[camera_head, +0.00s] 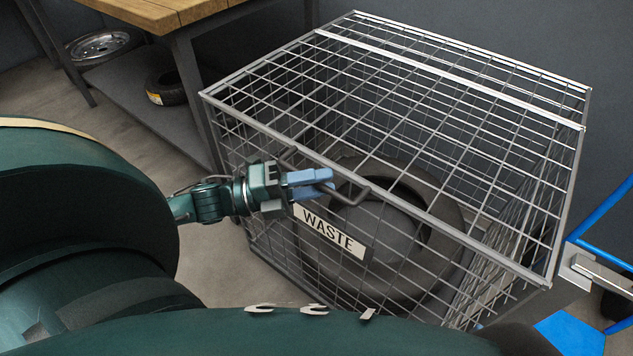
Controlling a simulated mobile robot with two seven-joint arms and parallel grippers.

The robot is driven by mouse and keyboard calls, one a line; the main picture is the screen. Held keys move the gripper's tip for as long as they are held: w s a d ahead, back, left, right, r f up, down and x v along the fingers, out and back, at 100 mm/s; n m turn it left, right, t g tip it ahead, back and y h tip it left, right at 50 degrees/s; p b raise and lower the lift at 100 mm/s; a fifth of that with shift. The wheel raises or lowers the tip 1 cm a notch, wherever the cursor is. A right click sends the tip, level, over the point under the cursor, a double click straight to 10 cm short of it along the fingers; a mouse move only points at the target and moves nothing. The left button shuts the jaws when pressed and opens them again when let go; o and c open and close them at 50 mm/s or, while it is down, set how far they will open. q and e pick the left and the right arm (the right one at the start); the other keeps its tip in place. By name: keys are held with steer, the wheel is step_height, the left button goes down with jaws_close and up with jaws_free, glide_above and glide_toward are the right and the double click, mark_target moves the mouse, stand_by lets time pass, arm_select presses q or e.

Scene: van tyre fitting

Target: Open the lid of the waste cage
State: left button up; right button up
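The waste cage (250,190) is a grey wire-mesh box with a white "WASTE" sign (330,233) on its front. Its mesh lid (420,125) lies flat and closed on top. A dark bar handle (357,197) sticks out from the lid's front edge. My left gripper (318,183) is at this handle, above the sign. Its blue fingers are close together, with the bar running in between them; they hide the handle's middle. The gripper looks shut on the handle. My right gripper is not in view.
Tyres (452,205) lie inside the cage. A wooden-topped workbench (160,12) stands behind at the left, with a tyre (166,88) and a wheel (103,45) on its lower shelf. A blue frame (603,215) stands close at the cage's right. The wall is close behind.

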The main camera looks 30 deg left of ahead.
arm_select(q)
steer(key=shift+c, duration=0.4)
jaws_close()
